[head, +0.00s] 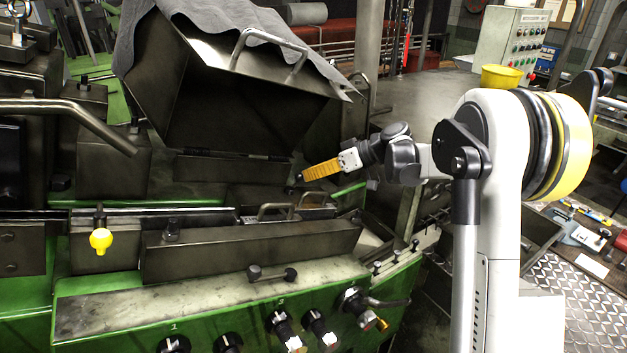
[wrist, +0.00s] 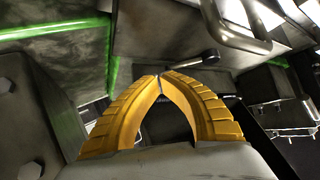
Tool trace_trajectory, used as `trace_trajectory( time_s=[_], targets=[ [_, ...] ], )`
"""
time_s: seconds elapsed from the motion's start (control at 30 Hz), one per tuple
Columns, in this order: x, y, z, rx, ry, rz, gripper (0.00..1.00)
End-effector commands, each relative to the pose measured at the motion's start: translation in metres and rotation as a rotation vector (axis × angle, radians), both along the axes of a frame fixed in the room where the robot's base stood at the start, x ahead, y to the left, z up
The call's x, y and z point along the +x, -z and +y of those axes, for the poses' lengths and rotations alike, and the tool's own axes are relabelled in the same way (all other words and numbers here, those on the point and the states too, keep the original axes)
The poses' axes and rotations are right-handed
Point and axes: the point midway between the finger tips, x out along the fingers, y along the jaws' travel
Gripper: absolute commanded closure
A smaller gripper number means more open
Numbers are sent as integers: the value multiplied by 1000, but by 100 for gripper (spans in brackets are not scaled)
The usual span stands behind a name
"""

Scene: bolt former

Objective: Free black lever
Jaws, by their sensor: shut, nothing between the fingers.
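My gripper (head: 301,178) has yellow ribbed fingers and points left, above the machine bed and just right of the raised hood. In the wrist view its fingertips (wrist: 159,76) meet, with nothing between them. A dark-knobbed lever (wrist: 208,58) shows just beyond the fingertips in the wrist view, and I see no clear contact. In the head view a short black lever (head: 272,273) lies on the front ledge, apart from my gripper. I cannot tell which of these is the task's black lever, or what holds it.
The raised metal hood (head: 245,105) with a grey cloth hangs left of my gripper. A dark metal block (head: 250,252) and curved handles (head: 275,211) lie below it. A yellow knob (head: 101,240) stands at the left. A green panel with several knobs (head: 283,326) is in front.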

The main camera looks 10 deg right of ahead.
Motion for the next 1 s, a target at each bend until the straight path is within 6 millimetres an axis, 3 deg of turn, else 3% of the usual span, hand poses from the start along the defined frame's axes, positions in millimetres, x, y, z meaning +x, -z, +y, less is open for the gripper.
trace_trajectory(
  time_s=[0.6, 1.0],
  targets=[
    [17, -4, 20, 39, -311, -119, 100],
    [24, -9, 35, 39, -313, -120, 100]
  ],
)
